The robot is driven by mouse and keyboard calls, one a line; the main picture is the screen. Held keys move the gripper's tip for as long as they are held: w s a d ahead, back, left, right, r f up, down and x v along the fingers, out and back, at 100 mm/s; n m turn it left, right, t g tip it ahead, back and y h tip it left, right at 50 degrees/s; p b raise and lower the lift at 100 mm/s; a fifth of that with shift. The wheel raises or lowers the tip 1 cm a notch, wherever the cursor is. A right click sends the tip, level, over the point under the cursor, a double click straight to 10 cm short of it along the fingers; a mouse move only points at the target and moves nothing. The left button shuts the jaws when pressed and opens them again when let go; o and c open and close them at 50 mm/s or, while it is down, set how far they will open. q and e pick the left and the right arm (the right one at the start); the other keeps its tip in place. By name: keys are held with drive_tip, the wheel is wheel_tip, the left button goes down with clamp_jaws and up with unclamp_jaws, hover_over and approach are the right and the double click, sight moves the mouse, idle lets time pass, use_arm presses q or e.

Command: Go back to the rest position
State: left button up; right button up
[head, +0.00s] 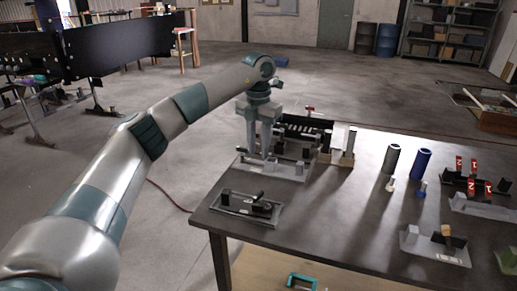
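My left arm reaches in from the left, and my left gripper (263,154) points down over the table's far left part. Its two fingers look apart, with a gap between them. The fingertips are at a grey fixture (288,172) with a dark bar and upright posts; whether they touch it I cannot tell. Nothing is clearly held between them. My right gripper is not in view.
The dark table (330,225) carries a black-handled clamp fixture (250,205), a grey cylinder (391,158), a blue cylinder (421,164), red numbered tags (475,187) and a hammer-like piece on a plate (436,245). Open floor lies behind; a dark conveyor (118,47) stands back left.

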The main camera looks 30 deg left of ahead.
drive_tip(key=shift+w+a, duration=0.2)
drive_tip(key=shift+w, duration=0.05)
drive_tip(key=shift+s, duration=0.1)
